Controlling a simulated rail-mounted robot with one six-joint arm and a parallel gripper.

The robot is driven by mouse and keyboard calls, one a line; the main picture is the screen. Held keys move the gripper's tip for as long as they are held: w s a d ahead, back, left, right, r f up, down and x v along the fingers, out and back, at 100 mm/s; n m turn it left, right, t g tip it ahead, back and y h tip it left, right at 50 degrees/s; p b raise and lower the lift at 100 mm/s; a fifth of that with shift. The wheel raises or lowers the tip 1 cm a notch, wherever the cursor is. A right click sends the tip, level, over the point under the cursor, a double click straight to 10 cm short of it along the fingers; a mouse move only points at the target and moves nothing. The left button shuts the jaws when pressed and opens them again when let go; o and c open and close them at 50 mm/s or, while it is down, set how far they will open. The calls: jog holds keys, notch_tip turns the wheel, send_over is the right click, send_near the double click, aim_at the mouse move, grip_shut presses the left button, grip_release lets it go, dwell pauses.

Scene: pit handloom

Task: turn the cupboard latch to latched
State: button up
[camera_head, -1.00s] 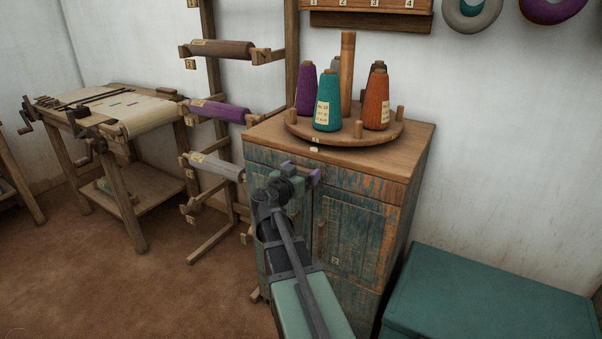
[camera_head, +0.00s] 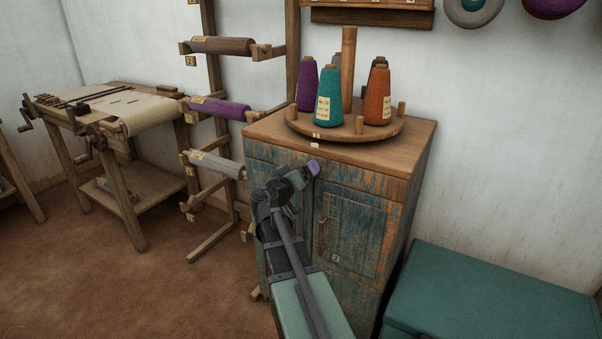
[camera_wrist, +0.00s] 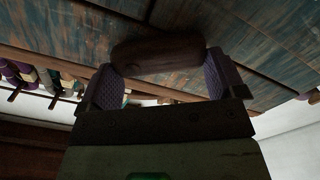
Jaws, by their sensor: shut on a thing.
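The cupboard (camera_head: 365,215) has worn blue-green wooden doors and a brown top. Its latch (camera_wrist: 158,52), a short dark brown wooden bar with rounded ends, lies between the two purple finger pads in the wrist view. My gripper (camera_head: 312,168) is at the upper front of the cupboard, near the line between the doors. In the wrist view my gripper (camera_wrist: 161,72) is shut on the latch, with one pad at each end of the bar. In the head view the latch is hidden behind my gripper and wrist. The latch's angle relative to the doors is hard to judge.
A round wooden stand (camera_head: 345,131) with several thread cones sits on the cupboard. A green chest (camera_head: 490,295) stands close at the right. A rack of rollers (camera_head: 220,108) and a small loom table (camera_head: 125,190) stand at the left. Floor at front left is clear.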

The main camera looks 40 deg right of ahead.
jog(key=n, duration=0.3)
jog(key=f+n+b, duration=0.1)
jog(key=n, duration=0.3)
jog(key=s+f+n, duration=0.1)
jog(key=n, duration=0.3)
jog(key=shift+s+d+b, duration=0.1)
jog(key=shift+d+b, duration=0.1)
jog(key=shift+b, duration=0.2)
jog(key=o, duration=0.6)
jog(key=shift+o, duration=0.2)
jog(key=v, duration=1.1)
jog(key=shift+d, duration=0.1)
